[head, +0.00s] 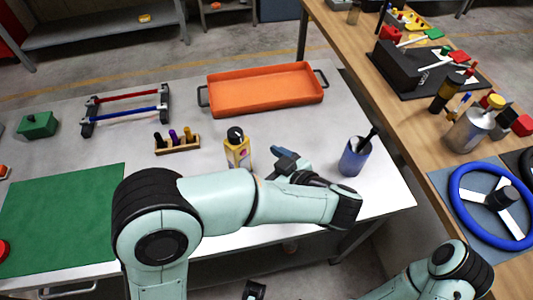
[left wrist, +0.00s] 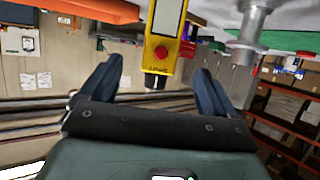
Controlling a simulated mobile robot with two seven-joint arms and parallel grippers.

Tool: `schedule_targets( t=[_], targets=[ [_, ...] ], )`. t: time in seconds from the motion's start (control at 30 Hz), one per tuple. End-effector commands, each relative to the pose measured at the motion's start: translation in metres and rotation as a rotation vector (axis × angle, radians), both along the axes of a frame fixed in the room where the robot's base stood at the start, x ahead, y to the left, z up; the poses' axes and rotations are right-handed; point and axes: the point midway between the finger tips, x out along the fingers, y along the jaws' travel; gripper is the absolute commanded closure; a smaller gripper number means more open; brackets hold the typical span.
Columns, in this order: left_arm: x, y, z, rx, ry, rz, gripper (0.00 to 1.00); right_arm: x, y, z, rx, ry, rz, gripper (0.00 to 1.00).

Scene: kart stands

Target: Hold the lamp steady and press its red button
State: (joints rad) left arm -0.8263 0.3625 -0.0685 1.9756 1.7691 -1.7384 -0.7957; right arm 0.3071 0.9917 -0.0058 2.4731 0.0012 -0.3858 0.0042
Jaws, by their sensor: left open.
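The lamp (head: 237,151) is a yellow body with a black top, standing on the grey table in the head view. In the left wrist view the lamp (left wrist: 159,76) shows as a yellow and grey body with a red button (left wrist: 162,52). My left gripper (head: 284,157) is just right of the lamp in the head view, with its dark fingers spread. In the left wrist view my left gripper (left wrist: 159,66) is open, with the lamp seen between its fingers; it does not appear gripped.
An orange tray (head: 263,108) lies behind the lamp. A small wooden rack (head: 177,149) stands to its left, near a green mat (head: 62,215). A blue cup (head: 354,160) stands to the right. A wooden bench (head: 410,140) with a blue steering wheel (head: 458,208) is further right.

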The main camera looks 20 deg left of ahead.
Motion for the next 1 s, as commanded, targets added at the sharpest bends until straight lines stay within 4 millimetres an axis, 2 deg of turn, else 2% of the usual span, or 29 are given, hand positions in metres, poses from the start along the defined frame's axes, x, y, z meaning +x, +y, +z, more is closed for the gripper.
schedule_targets(
  t=[0.6, 0.8, 1.0],
  targets=[
    [0.045, 0.090, -0.042, 0.001, 0.002, 0.005, 0.11, 0.001, 0.000, -0.012, -0.002, -0.007, -0.002, 0.15],
    [0.052, 0.103, -0.048, 0.001, 0.001, 0.003, 0.11, 0.001, 0.000, -0.013, -0.002, -0.011, -0.002, 0.15],
    [0.053, 0.105, -0.049, -0.001, 0.001, 0.002, 0.11, 0.002, 0.000, -0.013, -0.001, -0.012, -0.003, 0.15]
  ],
)
